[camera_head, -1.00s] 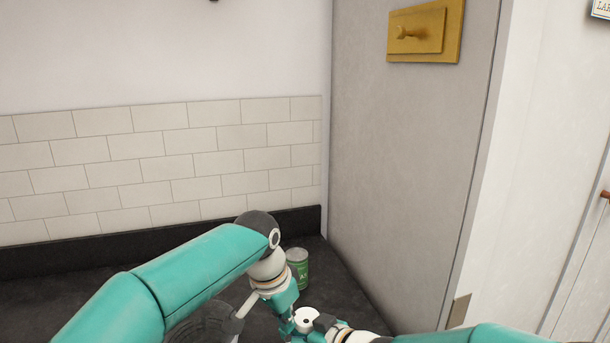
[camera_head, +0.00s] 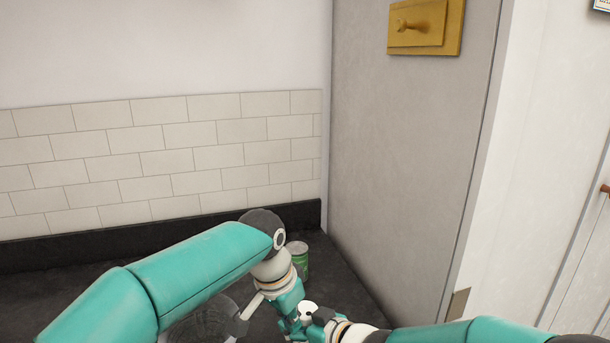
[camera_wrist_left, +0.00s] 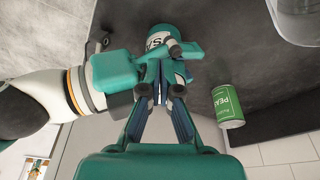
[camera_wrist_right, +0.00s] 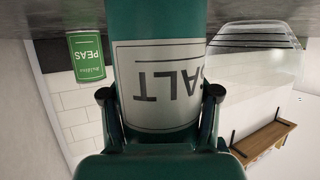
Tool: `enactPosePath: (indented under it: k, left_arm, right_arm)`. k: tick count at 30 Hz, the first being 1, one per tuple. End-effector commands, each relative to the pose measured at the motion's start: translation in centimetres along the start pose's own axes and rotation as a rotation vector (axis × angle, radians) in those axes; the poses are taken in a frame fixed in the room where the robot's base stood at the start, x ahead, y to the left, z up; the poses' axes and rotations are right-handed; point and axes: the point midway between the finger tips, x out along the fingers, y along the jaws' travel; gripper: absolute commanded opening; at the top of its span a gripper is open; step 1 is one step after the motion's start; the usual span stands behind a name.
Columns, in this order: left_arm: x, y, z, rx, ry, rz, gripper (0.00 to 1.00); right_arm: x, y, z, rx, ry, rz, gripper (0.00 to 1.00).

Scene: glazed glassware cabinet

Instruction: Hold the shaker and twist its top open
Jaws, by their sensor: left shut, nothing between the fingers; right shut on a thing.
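The salt shaker, a teal cylinder with a pale "SALT" label (camera_wrist_right: 158,85), stands large in the right wrist view. My right gripper (camera_wrist_right: 160,98) is shut on its sides. The shaker also shows near the top of the left wrist view (camera_wrist_left: 156,33). My left gripper (camera_wrist_left: 162,82) is shut and empty, its fingertips close to the shaker and the right gripper. I cannot tell whether they touch it. In the head view, my left gripper (camera_head: 298,325) meets my right one low in the middle, and the arms hide much of the shaker.
A green peas can (camera_head: 301,262) stands on the dark counter (camera_head: 345,285) just behind the grippers; it also shows in the left wrist view (camera_wrist_left: 227,107). A clear container (camera_wrist_right: 255,42) shows in the right wrist view. A grey panel (camera_head: 400,160) bounds the counter at right.

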Motion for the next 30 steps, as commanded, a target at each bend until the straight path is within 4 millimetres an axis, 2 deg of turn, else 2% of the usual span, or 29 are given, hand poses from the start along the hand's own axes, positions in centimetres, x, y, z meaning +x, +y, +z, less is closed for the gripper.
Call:
enactPosePath:
  k: [5, 18, 30]
  left_arm:
    - [-0.8, -0.1, -0.1, -0.001, 0.001, -0.002, 0.0]
    - [-5.4, -0.1, -1.3, 0.0, -0.002, -0.001, 0.0]
    - [-5.8, -0.1, -1.3, -0.001, -0.004, -0.001, 0.0]
  right_arm:
    - [0.0, 0.1, 0.0, 0.002, 0.001, 0.002, 0.14]
    - [-0.1, 0.2, 0.0, 0.003, 0.001, 0.004, 0.14]
    - [-0.1, 0.2, 0.0, 0.003, 0.001, 0.004, 0.14]
